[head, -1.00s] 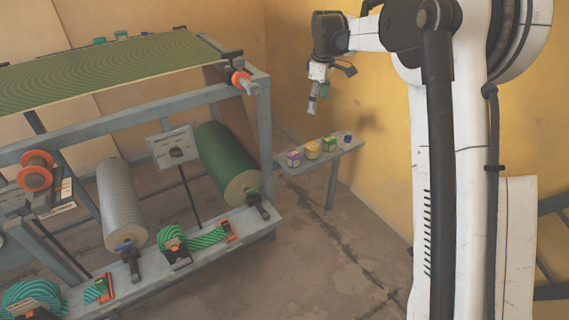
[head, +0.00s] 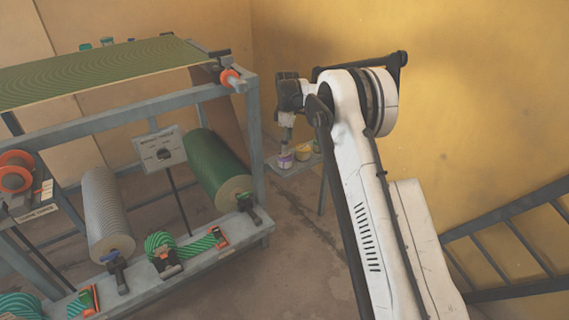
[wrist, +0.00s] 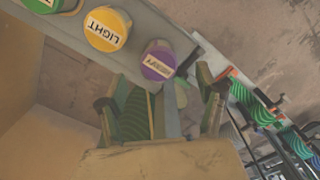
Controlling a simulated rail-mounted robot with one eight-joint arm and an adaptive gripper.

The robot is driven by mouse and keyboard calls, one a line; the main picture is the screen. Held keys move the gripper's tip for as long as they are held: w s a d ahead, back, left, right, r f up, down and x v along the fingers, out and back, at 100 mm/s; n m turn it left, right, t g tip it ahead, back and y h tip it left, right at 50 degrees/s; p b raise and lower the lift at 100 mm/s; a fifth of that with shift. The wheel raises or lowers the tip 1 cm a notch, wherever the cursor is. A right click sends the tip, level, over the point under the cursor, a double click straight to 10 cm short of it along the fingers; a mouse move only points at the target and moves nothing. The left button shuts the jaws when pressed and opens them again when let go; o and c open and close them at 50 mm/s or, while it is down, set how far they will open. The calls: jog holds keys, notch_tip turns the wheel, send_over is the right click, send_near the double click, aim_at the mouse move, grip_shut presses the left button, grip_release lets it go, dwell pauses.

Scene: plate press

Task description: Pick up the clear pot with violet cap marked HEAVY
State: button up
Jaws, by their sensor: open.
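The clear pot with the violet cap (head: 285,161) stands at the near left end of a small grey side table (head: 287,171). In the wrist view its violet cap (wrist: 158,60) bears a white label, upside down, that seems to read HEAVY. My gripper (head: 287,141) points down just above this pot. In the wrist view the open fingers (wrist: 160,100) lie just below the violet cap, with nothing visibly held. The pot's body is mostly hidden under its cap in that view.
A pot with a yellow cap marked LIGHT (wrist: 107,29) stands beside the violet one. A green-capped pot (wrist: 41,4) is beyond it. The press frame (head: 254,130) with its green roller (head: 217,168) stands close left of the table. A yellow wall (head: 440,90) is behind.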

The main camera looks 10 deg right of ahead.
aim_at(285, 157)
notch_tip(285, 157, down, 3)
jog(key=shift+r, duration=0.2)
jog(key=shift+w+a+f+b, duration=0.1)
jog(key=shift+f+b, duration=0.3)
jog(key=shift+f, duration=0.5)
jog(key=shift+w+a+f+b, duration=0.15)
jog(key=shift+f+b, duration=0.25)
jog(key=shift+f, duration=0.45)
jog(key=shift+w+a+f+b, duration=0.1)
jog(key=shift+f+b, duration=0.3)
jog(key=shift+f, duration=0.5)
jog(key=shift+r, duration=0.1)
jog(key=c, duration=1.3)
